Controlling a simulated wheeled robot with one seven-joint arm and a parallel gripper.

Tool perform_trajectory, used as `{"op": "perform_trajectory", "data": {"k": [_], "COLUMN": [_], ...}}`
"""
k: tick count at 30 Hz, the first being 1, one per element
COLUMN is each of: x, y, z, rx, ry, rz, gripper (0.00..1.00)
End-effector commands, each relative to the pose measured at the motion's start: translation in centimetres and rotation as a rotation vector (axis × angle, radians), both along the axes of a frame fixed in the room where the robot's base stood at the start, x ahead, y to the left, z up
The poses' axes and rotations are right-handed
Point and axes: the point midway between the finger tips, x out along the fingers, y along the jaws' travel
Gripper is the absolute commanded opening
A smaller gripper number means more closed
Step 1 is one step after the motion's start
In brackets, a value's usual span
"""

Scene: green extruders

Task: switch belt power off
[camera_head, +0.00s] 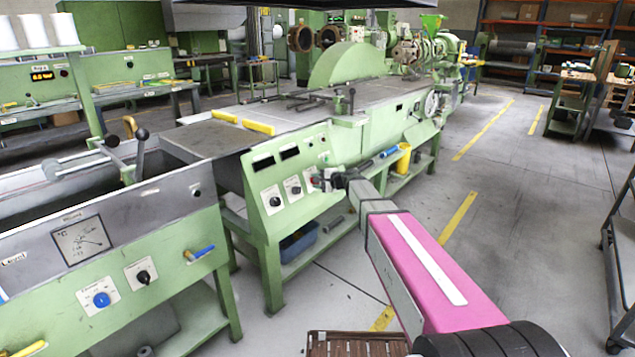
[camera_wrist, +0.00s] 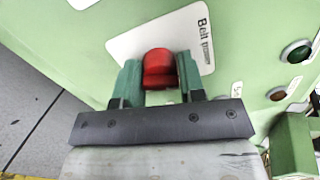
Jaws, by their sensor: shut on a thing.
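The red belt power knob (camera_wrist: 159,65) sits on a white plate (camera_wrist: 175,28) lettered "Belt power" on a green panel. In the wrist view my gripper (camera_wrist: 158,78) has its green fingers on either side of the knob, shut on it.
Two black knobs (camera_head: 275,201) are left of my gripper in the head view. A yellow container (camera_head: 403,158) stands behind it.

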Motion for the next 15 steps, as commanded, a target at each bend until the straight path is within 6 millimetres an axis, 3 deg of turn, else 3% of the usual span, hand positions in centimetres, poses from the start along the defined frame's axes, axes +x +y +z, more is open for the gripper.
{"op": "perform_trajectory", "data": {"k": [15], "x": [-0.23], "y": [-0.14], "z": [-0.33], "rx": [-0.204], "ry": [-0.250], "rz": [0.130], "gripper": [0.13]}}
